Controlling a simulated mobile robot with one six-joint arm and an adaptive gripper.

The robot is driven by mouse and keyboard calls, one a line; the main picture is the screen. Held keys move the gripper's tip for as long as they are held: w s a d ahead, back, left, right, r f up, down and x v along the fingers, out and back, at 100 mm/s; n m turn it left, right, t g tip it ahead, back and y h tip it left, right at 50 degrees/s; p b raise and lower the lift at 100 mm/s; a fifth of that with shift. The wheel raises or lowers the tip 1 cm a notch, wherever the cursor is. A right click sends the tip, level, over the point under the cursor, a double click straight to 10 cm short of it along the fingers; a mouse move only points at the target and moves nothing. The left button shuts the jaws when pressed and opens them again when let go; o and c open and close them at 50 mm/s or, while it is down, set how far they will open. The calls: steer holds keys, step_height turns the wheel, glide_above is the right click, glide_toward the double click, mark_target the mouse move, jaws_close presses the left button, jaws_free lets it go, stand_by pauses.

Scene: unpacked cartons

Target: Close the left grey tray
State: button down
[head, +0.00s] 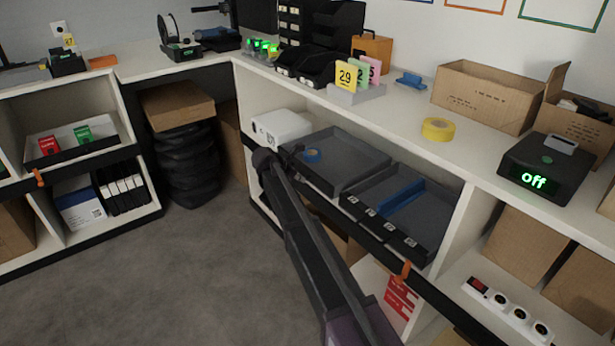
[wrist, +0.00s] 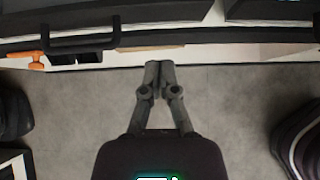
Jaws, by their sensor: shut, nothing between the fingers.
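The left grey tray (head: 345,150) is a shallow open drawer in the compartment under the right worktop, jutting out towards the aisle. A blue tape roll (head: 312,155) lies in it. My arm reaches up from the bottom of the head view, its end close to the tray's left front corner. Part of the tray's front is hidden behind my arm. In the wrist view my gripper (wrist: 159,65) has its fingertips together and empty, over the floor just short of the dark front edge. I cannot tell whether it touches that edge.
A second grey tray (head: 428,235) with a blue divider stands right of the left one. A white box (head: 282,128) sits left of the trays. An orange clip (head: 405,270) hangs on the front rail. The grey floor (head: 185,275) in the aisle is clear.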

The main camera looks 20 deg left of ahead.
steer(key=shift+p+v, duration=1.55)
steer(key=shift+v, duration=1.1)
